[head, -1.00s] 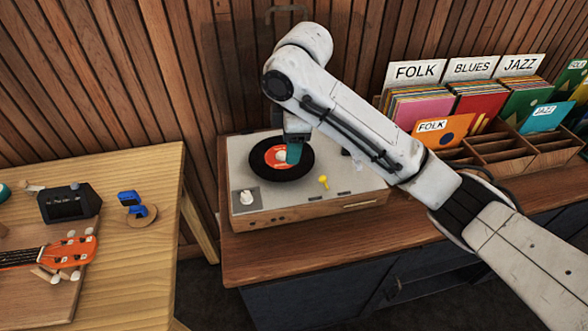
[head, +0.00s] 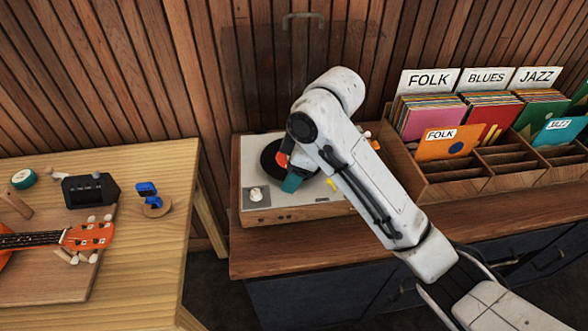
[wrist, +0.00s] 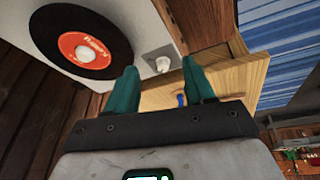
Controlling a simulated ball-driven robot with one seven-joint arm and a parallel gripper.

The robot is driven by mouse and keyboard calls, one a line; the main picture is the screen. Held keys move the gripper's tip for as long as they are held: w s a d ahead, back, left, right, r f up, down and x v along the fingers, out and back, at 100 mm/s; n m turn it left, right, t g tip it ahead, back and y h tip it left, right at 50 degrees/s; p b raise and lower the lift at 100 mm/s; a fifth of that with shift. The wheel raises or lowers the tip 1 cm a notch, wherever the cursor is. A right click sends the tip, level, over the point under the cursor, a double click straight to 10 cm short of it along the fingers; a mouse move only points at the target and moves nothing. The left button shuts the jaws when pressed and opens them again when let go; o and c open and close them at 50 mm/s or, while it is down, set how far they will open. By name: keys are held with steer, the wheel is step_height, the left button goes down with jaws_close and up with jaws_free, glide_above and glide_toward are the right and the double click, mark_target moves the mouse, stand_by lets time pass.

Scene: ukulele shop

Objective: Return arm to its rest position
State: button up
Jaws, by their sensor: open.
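My gripper (wrist: 162,90) shows in the wrist view with its two green fingers apart and nothing between them. In the head view one green fingertip (head: 292,183) shows beside my arm, in front of the record player (head: 285,211). A black record with an orange label (wrist: 83,46) lies on the player, apart from the fingers in the wrist view. In the head view my arm hides part of the record (head: 269,162) and the player's right side. My arm is bent and reaches in from the lower right.
The player stands on a brown wooden cabinet (head: 300,248). A wooden record crate (head: 450,190) with FOLK, BLUES and JAZZ dividers stands right of my arm. A light wood table (head: 150,245) at left holds an orange ukulele (head: 88,236), a blue clip-on device (head: 148,192) and a black box (head: 90,191).

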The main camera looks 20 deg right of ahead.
steer(key=s+f+m+y, duration=0.1)
steer(key=s+f+m, duration=0.7)
steer(key=s+f, duration=0.65)
steer(key=s+d+f+m+h, duration=0.2)
steer(key=s+d, duration=0.4)
steer(key=s, duration=0.4)
steer(key=s+d+f+m+g+h, duration=0.1)
steer(key=s+d+f+m+h, duration=0.1)
steer(key=s+d, duration=0.4)
steer(key=s+f, duration=0.1)
steer(key=s, duration=0.3)
steer(key=shift+s+d+f+m, duration=0.25)
steer(key=shift+s+d+m, duration=0.05)
steer(key=shift+d+m, duration=0.1)
